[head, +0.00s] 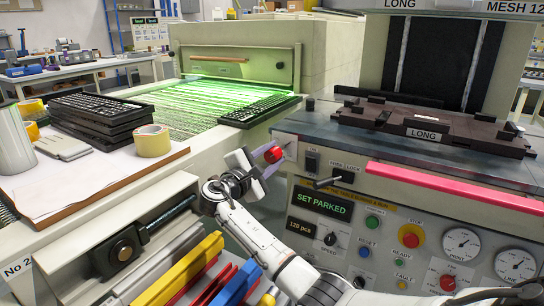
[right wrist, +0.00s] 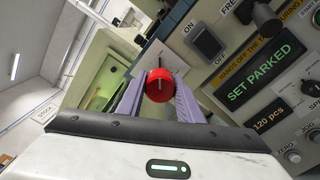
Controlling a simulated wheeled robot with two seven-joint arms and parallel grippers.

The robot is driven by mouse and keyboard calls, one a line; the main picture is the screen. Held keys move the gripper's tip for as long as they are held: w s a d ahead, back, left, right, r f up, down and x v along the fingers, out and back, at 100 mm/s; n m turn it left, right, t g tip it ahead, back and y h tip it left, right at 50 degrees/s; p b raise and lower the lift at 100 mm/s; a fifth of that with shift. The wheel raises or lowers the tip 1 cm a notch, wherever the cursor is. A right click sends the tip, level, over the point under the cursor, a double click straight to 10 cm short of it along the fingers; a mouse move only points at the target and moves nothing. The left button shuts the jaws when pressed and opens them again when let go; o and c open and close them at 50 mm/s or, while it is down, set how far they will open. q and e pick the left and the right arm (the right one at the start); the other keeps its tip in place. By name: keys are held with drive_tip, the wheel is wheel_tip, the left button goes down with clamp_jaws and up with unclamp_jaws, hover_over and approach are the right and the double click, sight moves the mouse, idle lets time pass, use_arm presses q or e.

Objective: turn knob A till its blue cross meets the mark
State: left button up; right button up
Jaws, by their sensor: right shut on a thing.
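A round red knob (head: 273,154) sits at the left end of the machine's front panel. It also shows in the right wrist view (right wrist: 159,86), with a short pale line on its face running nearly upright. I see no blue cross on it, and no letter A is readable. A pale plate (right wrist: 150,56) with a thin dark line shows just above the knob. My right gripper (head: 265,161) is shut on the red knob, with one purple finger on each side. The fingers hide the knob's sides and part of the plate. My left gripper is not in view.
Right of the knob are a black switch (head: 311,161), a projecting lever (head: 327,183) and a SET PARKED display (head: 322,199). A pink bar (head: 455,187) runs along the panel. Stacked keyboards (head: 98,115) and a yellow tape roll (head: 152,141) lie on the left.

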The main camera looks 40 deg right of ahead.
drive_tip(key=o, duration=1)
drive_tip(key=shift+o, duration=0.2)
drive_tip(key=p+v, duration=0.1)
drive_tip(key=v, duration=0.3)
drive_tip(key=shift+a, duration=0.4)
approach(269, 157)
drive_tip(key=d, duration=0.1)
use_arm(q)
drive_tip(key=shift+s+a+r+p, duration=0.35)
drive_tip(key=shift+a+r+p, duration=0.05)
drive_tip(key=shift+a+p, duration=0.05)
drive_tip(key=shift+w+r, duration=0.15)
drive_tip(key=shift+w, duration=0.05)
use_arm(e)
drive_tip(key=shift+w, duration=0.1)
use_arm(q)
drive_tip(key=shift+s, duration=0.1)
use_arm(e)
drive_tip(key=shift+f, duration=0.1)
